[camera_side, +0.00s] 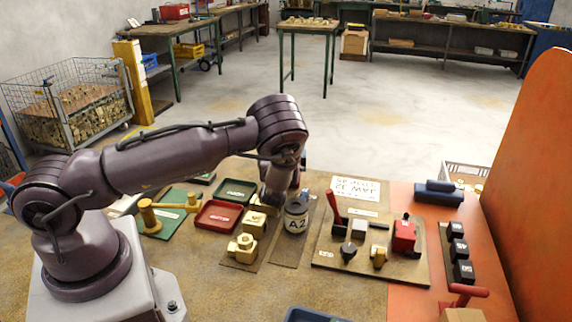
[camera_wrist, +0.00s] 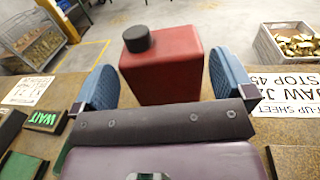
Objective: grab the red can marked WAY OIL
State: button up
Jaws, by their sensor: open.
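A red can (camera_wrist: 163,75) with a black cap stands between the two blue fingers of my gripper (camera_wrist: 164,85) in the wrist view. The fingers are open, with a small gap on each side of the can. No marking can be read on the face that shows, and its lower part is hidden behind my gripper's dark body. In the side view my gripper (camera_side: 276,195) is low over the bench, and my wrist hides that can.
A grey tin marked A2 (camera_side: 296,218) stands close to the right of my gripper. A red tray (camera_side: 217,216) and brass parts (camera_side: 243,247) lie to its left and front. A board (camera_side: 330,258) with a red-handled tool and a small red block (camera_side: 404,236) lies to the right.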

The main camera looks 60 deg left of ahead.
jog(key=x, duration=0.4)
jog(key=shift+w+a, duration=0.2)
jog(key=shift+c, duration=0.5)
jog(key=shift+r, duration=0.15)
jog(key=c, duration=1.3)
jog(key=shift+c, duration=0.2)
